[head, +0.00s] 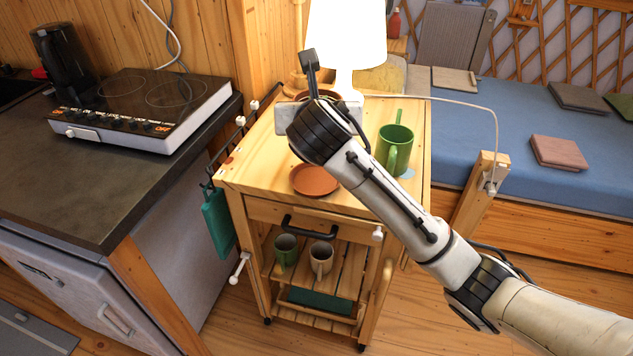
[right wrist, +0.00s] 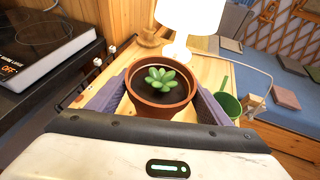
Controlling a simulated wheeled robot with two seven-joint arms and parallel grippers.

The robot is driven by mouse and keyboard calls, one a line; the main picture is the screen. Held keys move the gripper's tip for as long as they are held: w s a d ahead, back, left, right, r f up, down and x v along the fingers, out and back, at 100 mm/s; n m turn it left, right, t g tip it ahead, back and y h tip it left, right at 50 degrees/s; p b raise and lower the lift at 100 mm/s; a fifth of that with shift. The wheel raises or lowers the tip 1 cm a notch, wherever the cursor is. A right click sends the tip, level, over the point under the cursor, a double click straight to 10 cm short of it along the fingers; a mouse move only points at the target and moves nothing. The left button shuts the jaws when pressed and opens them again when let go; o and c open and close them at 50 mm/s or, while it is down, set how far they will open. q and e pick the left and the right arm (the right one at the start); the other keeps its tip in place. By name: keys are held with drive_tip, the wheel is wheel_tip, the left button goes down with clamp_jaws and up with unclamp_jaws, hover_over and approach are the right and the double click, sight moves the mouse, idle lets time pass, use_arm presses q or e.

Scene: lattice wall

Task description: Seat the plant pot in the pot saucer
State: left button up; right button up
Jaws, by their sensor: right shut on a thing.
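The plant pot (right wrist: 158,112) is terracotta with dark soil and a green succulent, upright in the right wrist view. My right gripper (right wrist: 161,97) is shut on it, with one purple-grey finger on each side. In the head view my right wrist hides most of the pot over the back of the wooden cart top. The pot saucer (head: 315,180) is a flat terracotta dish, empty, near the front of the cart top and in front of the pot. Whether the pot touches the cart top cannot be told. My left gripper is not in view.
On the cart top (head: 262,170), a green watering can or jug (head: 395,149) stands right of my arm and a lit lamp (head: 346,35) stands at the back. Mugs (head: 321,257) sit on the shelf below. A hob (head: 140,109) is on the left counter.

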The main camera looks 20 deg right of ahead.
drive_tip(key=f, duration=0.7)
drive_tip(key=f+b, duration=0.1)
drive_tip(key=f, duration=0.3)
drive_tip(key=shift+w+a, duration=0.2)
drive_tip(key=shift+w, duration=0.15)
drive_tip(key=shift+f, duration=0.1)
drive_tip(key=o, duration=1.3)
drive_tip(key=shift+f, duration=0.1)
